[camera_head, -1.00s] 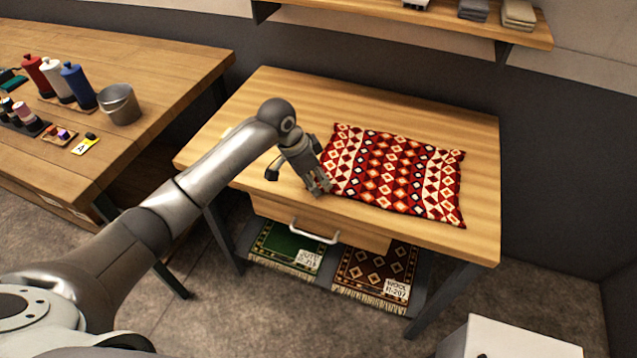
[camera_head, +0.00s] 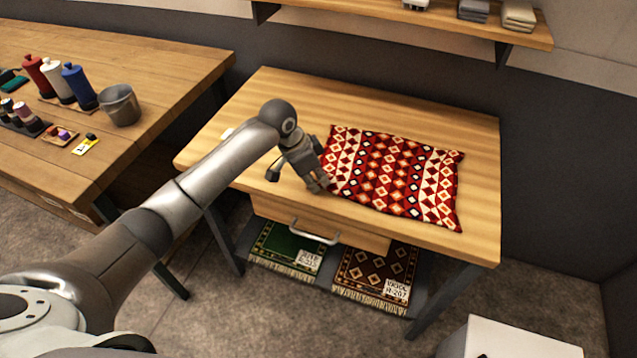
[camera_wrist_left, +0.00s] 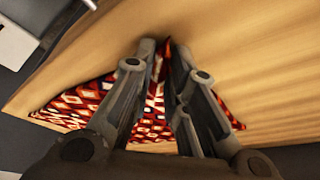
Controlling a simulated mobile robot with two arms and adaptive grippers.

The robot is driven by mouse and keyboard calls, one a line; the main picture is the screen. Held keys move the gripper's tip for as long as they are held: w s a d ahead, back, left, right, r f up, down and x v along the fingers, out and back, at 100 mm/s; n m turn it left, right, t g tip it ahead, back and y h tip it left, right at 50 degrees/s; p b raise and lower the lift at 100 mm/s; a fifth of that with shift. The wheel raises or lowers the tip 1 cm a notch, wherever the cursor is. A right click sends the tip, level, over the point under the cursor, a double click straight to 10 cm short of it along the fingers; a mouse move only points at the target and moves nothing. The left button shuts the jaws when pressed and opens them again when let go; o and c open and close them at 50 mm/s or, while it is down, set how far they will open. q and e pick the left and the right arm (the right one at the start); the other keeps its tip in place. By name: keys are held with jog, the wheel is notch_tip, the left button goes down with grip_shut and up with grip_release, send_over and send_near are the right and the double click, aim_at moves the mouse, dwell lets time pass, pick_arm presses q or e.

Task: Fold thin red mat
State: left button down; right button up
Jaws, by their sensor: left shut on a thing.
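The thin red mat (camera_head: 395,178), patterned in red, white and black diamonds, lies mostly flat on the wooden table. My left gripper (camera_head: 318,187) is at the mat's near left corner, low over the table's front part. In the left wrist view the mat (camera_wrist_left: 75,100) spreads on both sides of the fingers. The left gripper there (camera_wrist_left: 163,45) is shut on the mat, with a red bit of its edge between the fingertips. My right gripper is in neither view.
The wooden table (camera_head: 460,125) is bare behind and right of the mat. Below are a drawer handle (camera_head: 315,231) and two rolled or folded rugs, green (camera_head: 285,243) and brown (camera_head: 370,270). A side bench holds a metal bucket (camera_head: 120,105) and several bottles.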

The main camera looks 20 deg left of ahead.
pick_arm(q)
jog(key=shift+r, duration=2.2)
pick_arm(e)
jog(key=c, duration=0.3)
